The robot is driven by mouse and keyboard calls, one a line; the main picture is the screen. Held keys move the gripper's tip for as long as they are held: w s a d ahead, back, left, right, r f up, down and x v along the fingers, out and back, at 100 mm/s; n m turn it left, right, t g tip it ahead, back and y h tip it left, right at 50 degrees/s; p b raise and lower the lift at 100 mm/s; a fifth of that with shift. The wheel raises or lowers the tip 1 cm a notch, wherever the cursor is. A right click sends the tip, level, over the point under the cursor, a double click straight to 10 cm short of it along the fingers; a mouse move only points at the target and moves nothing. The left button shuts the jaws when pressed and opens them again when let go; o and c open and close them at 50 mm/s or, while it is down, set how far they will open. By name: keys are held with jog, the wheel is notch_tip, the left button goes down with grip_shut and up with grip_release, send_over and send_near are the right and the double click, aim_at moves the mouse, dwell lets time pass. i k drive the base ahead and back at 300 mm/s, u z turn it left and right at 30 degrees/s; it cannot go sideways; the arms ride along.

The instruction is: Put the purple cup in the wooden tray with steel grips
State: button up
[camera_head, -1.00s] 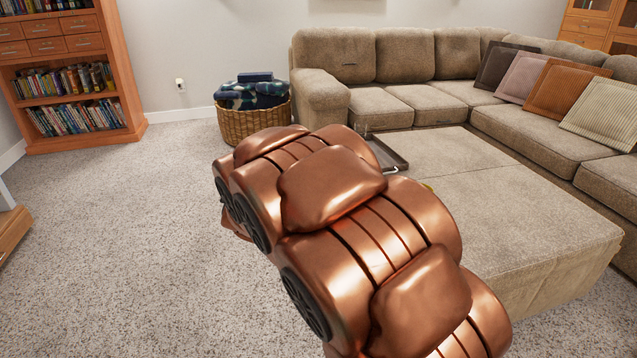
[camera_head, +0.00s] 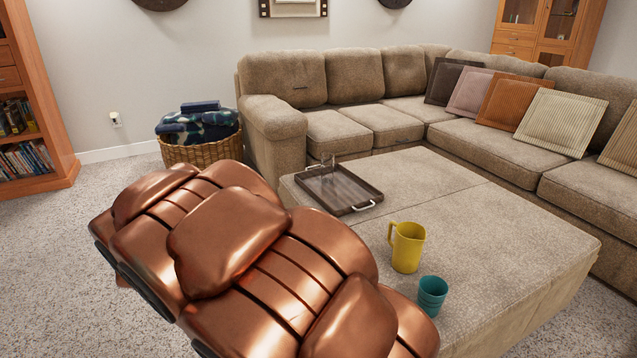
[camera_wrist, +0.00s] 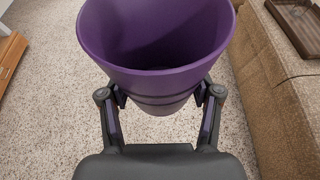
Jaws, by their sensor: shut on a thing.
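My gripper (camera_wrist: 160,98) is shut on the purple cup (camera_wrist: 155,75) in the wrist view. The cup is upright, its open mouth toward the camera, and it hangs over the carpet beside the ottoman. In the head view my copper-coloured arm hides the gripper and the cup. The wooden tray with steel grips (camera_head: 367,188) lies on the far left part of the ottoman in the head view. Its corner also shows at the top right of the wrist view (camera_wrist: 296,40). A clear glass-like item seems to stand at the tray's far side.
The beige ottoman (camera_head: 490,235) also bears a yellow mug (camera_head: 407,247) and a teal cup (camera_head: 432,296) nearer to me. A sectional sofa (camera_head: 365,125) stands behind and right. A wicker basket (camera_head: 205,152) and a bookshelf (camera_head: 62,150) are at left. Carpet is clear at left.

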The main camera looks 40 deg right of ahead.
aim_at(348, 198)
jog(key=z, duration=0.15)
jog(key=i, duration=1.55)
jog(key=z, duration=0.4)
jog(key=i, duration=1.05)
jog(key=z, duration=0.2)
